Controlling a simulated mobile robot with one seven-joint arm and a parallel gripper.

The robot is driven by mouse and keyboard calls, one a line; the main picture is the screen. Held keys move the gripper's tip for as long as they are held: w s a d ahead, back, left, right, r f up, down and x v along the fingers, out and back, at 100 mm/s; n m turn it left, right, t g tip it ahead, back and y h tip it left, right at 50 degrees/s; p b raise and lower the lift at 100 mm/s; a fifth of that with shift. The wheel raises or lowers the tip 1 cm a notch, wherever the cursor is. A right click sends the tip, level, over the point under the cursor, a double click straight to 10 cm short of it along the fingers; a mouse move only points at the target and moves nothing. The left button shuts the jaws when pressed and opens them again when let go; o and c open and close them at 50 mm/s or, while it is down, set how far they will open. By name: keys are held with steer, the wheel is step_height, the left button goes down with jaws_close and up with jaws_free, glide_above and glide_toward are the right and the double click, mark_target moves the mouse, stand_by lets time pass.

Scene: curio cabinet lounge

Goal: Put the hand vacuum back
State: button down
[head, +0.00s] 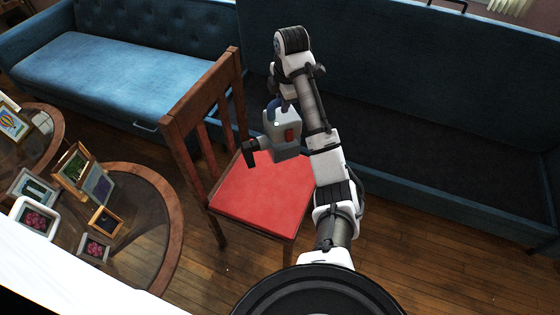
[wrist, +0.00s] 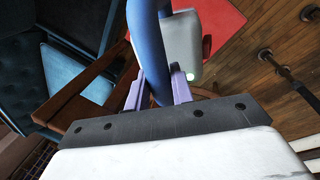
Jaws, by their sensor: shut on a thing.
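The hand vacuum (head: 280,142) is a grey body with a red patch and a dark nozzle pointing left in the head view. It hangs in the air above the red seat of the wooden chair. My gripper (head: 285,104) is above it. In the wrist view, the purple fingers of my gripper (wrist: 158,88) are shut around the vacuum's blue handle (wrist: 146,40). The pale vacuum body with a small green light also shows there, beyond the fingers. Some of the handle is hidden by my fingers. I cannot see a storage place for the vacuum.
The wooden chair (head: 262,192) stands directly below the vacuum, its slatted back to the left. A blue tufted sofa (head: 120,75) is behind left, and another blue sofa (head: 440,100) is behind right. A glass table (head: 172,235) with several framed pictures is at left. Bare wooden floor shows at lower right.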

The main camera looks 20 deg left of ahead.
mark_target(282, 135)
step_height(282, 135, down, 14)
steer(key=shift+f+b, duration=0.25)
steer(key=shift+b, duration=0.1)
steer(key=shift+f+p, duration=0.45)
steer(key=shift+f, duration=2.2)
steer(key=c, duration=1.2)
jaws_free()
